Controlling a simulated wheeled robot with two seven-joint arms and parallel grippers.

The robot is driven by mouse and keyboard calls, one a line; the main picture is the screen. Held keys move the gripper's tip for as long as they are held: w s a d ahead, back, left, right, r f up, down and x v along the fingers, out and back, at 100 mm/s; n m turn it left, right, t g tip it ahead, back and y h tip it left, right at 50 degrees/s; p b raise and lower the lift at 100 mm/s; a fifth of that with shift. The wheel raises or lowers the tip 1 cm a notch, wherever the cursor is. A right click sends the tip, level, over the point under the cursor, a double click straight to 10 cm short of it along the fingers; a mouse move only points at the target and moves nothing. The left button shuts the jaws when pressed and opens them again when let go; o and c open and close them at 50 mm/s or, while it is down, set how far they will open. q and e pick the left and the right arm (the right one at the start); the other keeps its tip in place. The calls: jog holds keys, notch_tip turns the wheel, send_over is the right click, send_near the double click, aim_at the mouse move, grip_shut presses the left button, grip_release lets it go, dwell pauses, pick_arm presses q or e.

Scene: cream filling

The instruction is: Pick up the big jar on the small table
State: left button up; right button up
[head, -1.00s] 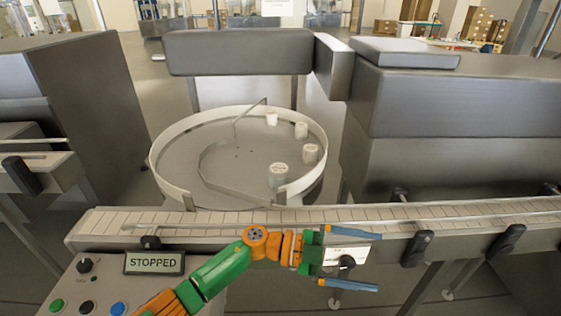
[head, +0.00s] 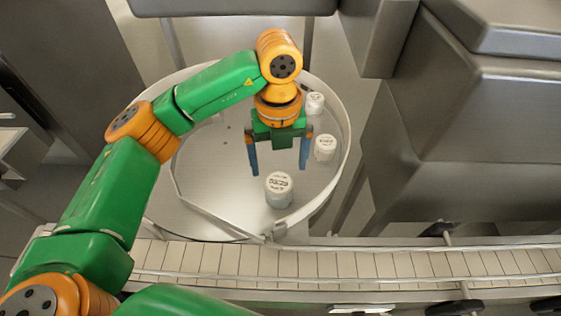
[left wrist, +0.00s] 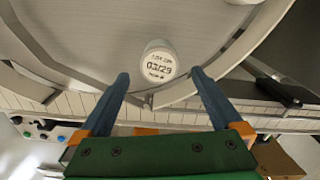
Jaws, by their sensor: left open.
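The big jar (head: 279,190) is white with a printed lid and stands upright on the round table (head: 205,165), near its front edge. My left gripper (head: 279,168) is over the table, open and empty, fingers pointing down, just behind the jar in the head view. In the left wrist view the jar (left wrist: 160,62) shows just past the gap between the open fingertips (left wrist: 160,76), its lid text readable in part. I cannot tell the gripper's exact height over it. My right gripper is not in view.
Two smaller white jars (head: 315,103) (head: 325,147) stand along the table's right rim. A metal guide rail (head: 215,217) curves along the front left. A conveyor (head: 400,262) runs in front. A large grey machine (head: 460,130) stands at the right.

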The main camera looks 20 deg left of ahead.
aim_at(279, 182)
pick_arm(q)
jog(key=shift+w+a+f, duration=0.2)
jog(key=shift+w+f, duration=0.25)
jog(key=shift+w, duration=0.05)
jog(key=f+p, duration=0.1)
jog(key=s+f+p, duration=0.2)
jog(key=shift+s+d+f, duration=0.1)
jog(key=shift+d+f, duration=0.2)
notch_tip(279, 182, down, 2)
jog(key=shift+w+a+f, duration=0.1)
jog(key=shift+w+f, duration=0.1)
jog(key=shift+w, duration=0.25)
jog(key=c, duration=0.4)
jog(key=shift+s+r, duration=0.15)
jog(key=shift+s, duration=0.05)
jog(key=c, duration=1)
jog(key=shift+c, duration=0.2)
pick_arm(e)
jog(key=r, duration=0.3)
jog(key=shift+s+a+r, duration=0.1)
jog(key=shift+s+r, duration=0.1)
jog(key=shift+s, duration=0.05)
